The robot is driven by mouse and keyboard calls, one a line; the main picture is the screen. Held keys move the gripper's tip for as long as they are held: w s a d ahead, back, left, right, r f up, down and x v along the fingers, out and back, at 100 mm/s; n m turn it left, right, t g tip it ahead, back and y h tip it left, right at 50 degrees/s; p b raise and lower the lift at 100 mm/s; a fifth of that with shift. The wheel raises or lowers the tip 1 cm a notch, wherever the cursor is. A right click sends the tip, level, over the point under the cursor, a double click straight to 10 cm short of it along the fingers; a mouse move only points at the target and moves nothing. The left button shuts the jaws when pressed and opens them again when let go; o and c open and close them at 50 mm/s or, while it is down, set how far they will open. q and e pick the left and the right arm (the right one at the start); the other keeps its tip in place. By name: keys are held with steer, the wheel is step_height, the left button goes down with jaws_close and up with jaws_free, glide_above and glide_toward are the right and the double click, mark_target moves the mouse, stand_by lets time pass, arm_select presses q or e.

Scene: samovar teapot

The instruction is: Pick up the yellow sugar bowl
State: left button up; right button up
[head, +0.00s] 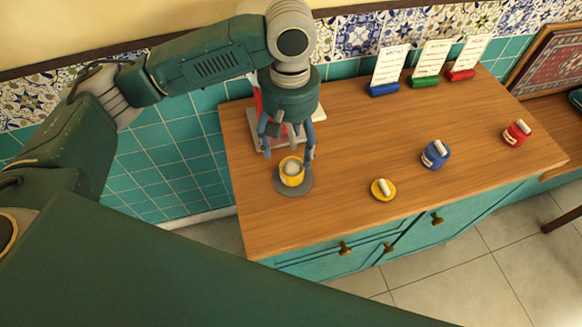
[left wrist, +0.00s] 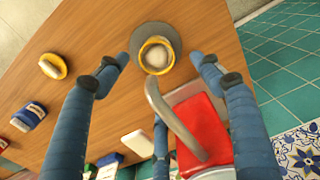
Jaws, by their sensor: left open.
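The yellow sugar bowl (head: 292,179) stands upright and without a lid on a round grey plate (head: 280,188) near the left end of the wooden counter. Pale contents show inside it. In the left wrist view the bowl (left wrist: 144,61) is at the top middle. My left gripper (head: 288,154) is open, with its blue fingers pointing down just behind and above the bowl. In the left wrist view its two front fingertips (left wrist: 160,73) are spread either side of the bowl, with gaps to it. My right gripper is in neither view.
A yellow lid with a pale knob (head: 383,189) lies to the right. Blue (head: 435,155) and red (head: 516,134) lidded bowls stand farther right. A red object with a grey handle (left wrist: 204,124) is close beside my fingers. Cards in coloured stands (head: 425,80) line the back.

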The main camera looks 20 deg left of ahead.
mark_target(292, 174)
arm_select(q)
step_height(292, 174, down, 3)
steer(key=shift+r, duration=0.2)
step_height(292, 174, down, 5)
steer(key=shift+d+r, duration=0.1)
steer(key=shift+d, duration=0.05)
steer(key=shift+f, duration=0.45)
steer(key=c, duration=1.5)
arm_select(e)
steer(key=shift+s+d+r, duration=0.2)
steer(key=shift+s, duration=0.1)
arm_select(q)
steer(key=shift+r, duration=0.15)
